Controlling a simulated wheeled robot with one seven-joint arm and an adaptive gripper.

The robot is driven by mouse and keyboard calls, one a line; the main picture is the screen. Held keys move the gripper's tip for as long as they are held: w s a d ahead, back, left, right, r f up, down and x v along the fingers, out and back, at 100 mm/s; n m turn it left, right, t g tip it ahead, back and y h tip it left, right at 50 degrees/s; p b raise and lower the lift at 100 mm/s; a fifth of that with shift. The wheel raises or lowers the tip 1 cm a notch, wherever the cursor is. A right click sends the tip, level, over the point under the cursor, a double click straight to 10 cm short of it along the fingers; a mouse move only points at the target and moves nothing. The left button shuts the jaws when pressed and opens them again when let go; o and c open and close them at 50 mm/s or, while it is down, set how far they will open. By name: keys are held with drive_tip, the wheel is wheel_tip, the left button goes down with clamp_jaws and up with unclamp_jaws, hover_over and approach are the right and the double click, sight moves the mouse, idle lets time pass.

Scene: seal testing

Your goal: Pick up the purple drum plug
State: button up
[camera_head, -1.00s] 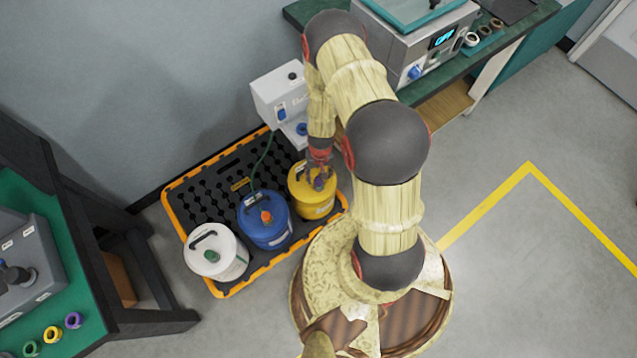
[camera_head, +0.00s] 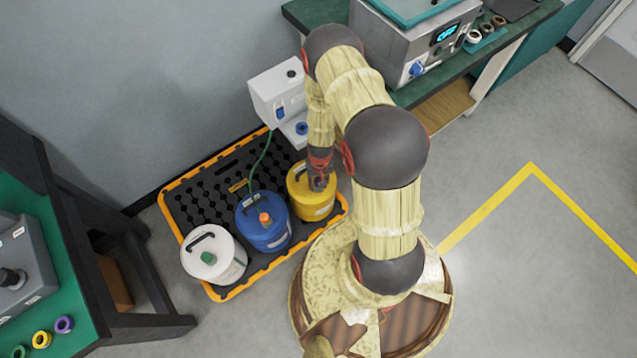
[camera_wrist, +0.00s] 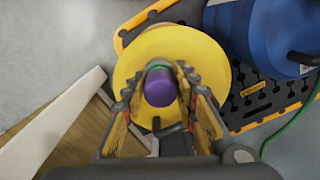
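The purple drum plug (camera_wrist: 160,88) sits on top of the yellow drum (camera_wrist: 203,58), with a green ring showing at its far edge. In the wrist view my gripper (camera_wrist: 161,78) is open, with one finger on each side of the plug. I cannot tell whether either finger touches it. In the head view my gripper (camera_head: 319,183) is low over the top of the yellow drum (camera_head: 312,207), and the plug is mostly hidden by my gripper there.
A blue drum (camera_head: 262,232) with an orange plug and a white drum (camera_head: 228,268) with a green plug stand to the left on the orange-edged black pallet (camera_head: 195,200). A grey-white box unit (camera_head: 276,98) with a green hose stands close behind my gripper.

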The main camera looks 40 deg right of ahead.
drive_tip(key=c, duration=0.6)
clamp_jaws()
